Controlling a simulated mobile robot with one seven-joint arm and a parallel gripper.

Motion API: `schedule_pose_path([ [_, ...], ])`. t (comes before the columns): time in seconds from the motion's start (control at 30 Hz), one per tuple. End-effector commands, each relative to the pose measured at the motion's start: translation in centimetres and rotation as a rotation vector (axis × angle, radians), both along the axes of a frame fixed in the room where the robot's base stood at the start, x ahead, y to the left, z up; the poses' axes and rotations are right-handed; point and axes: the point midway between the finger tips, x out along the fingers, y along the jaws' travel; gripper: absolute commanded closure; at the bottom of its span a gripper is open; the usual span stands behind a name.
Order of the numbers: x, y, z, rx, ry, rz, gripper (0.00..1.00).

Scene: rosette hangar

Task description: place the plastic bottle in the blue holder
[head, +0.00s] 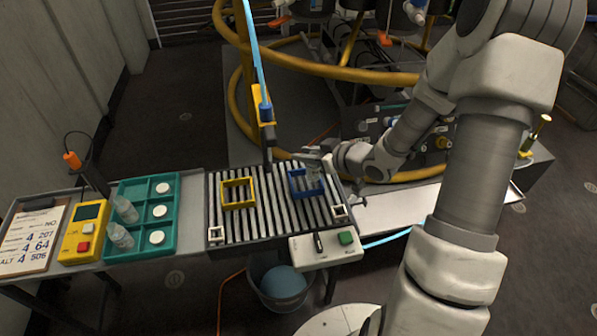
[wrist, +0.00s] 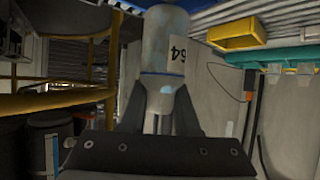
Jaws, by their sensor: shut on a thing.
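The plastic bottle (wrist: 165,50) is pale and translucent, with a white label reading 64. In the wrist view, which looks upside down, it stands between the two dark fingers of my gripper (wrist: 160,118), shut on its narrow end. In the head view my gripper (head: 316,157) is at the blue holder (head: 299,189), a small open frame on the right of the slatted conveyor. The bottle overlaps the holder there; I cannot tell whether its base is inside or just above. A blue edge (wrist: 215,19) shows near the bottle's base in the wrist view.
A yellow holder (head: 238,205) sits left on the slats. A teal tray (head: 167,187) farther left holds two more bottles (head: 124,209) and white discs. A yellow device (head: 84,228), a clipboard (head: 30,240) and a control box (head: 327,250) are nearby. A post with a scanner (head: 264,112) rises behind.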

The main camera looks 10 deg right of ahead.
Motion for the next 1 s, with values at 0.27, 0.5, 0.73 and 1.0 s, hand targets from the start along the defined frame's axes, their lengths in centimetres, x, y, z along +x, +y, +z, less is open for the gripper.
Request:
schedule_pose_path([
  [0.27,2.2,1.5,-1.8,0.000,0.001,0.000,1.00],
  [0.5,2.1,1.5,-5.2,0.002,0.004,-0.002,1.00],
  [0.73,2.2,1.5,-5.5,0.000,0.000,-0.001,1.00],
  [1.0,2.1,1.5,-5.8,0.000,0.001,-0.001,0.60],
])
